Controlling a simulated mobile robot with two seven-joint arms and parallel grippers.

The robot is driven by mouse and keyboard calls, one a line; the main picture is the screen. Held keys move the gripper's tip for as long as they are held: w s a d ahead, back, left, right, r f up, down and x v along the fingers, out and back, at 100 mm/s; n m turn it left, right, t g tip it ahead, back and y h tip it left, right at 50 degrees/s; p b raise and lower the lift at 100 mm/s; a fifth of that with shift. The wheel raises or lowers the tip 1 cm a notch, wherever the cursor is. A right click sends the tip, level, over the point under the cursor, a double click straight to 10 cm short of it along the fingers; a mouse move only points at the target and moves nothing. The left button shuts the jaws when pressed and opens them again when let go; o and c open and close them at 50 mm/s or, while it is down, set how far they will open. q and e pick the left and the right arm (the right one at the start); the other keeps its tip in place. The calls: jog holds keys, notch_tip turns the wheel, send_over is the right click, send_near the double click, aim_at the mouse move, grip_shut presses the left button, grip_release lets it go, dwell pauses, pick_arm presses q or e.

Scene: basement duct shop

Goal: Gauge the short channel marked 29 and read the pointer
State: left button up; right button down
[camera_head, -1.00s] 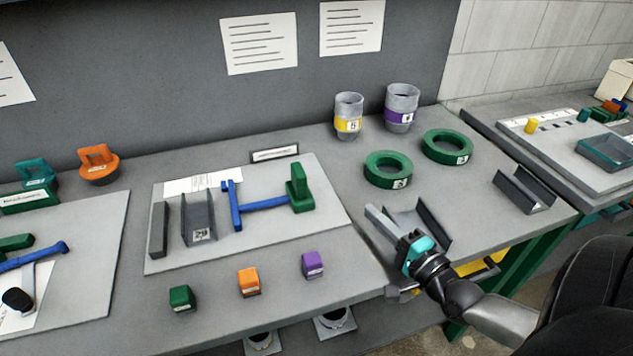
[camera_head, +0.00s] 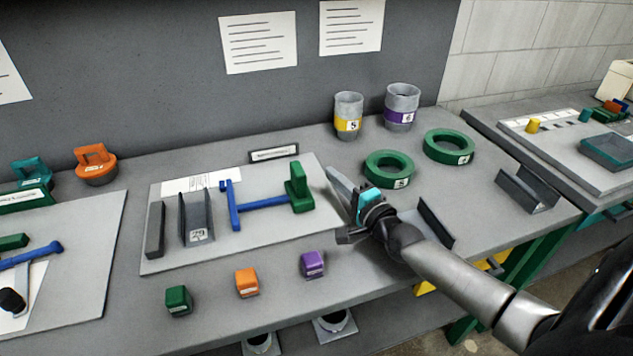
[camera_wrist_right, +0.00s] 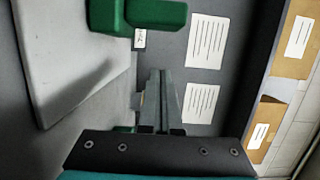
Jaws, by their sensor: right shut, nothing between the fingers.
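The short channel marked 29 (camera_head: 196,218) is a grey U-shaped piece standing on the pale board (camera_head: 270,232), its label at the near end. The gauge (camera_head: 262,204) lies to its right, with a blue bar and crosspiece and a green block (camera_head: 299,188) at its right end. The green block also shows at the top of the right wrist view (camera_wrist_right: 150,14). My right gripper (camera_head: 335,176) is shut and empty, just right of the green block and apart from it. My left gripper is not in view. No pointer reading can be made out.
A dark bar (camera_head: 155,230) stands left of the channel. Green (camera_head: 178,300), orange (camera_head: 246,283) and purple (camera_head: 312,264) blocks sit along the front. Green rings (camera_head: 388,170) and another channel (camera_head: 434,224) lie near my right arm.

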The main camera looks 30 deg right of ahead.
aim_at(299, 184)
jog(key=a, duration=0.1)
jog(key=w+a+p, duration=0.1)
jog(key=shift+w+a+r, duration=0.1)
jog(key=shift+w+a, duration=0.05)
jog(key=shift+a, duration=0.15)
jog(key=shift+w+a, duration=0.15)
jog(key=shift+a, duration=0.5)
jog(key=a+p, duration=0.1)
jog(key=a, duration=0.1)
jog(key=w+a+p, duration=0.1)
jog(key=a, duration=0.1)
jog(key=a+p, duration=0.1)
jog(key=a, duration=0.1)
jog(key=shift+w+a, duration=0.35)
jog(key=shift+a, duration=0.2)
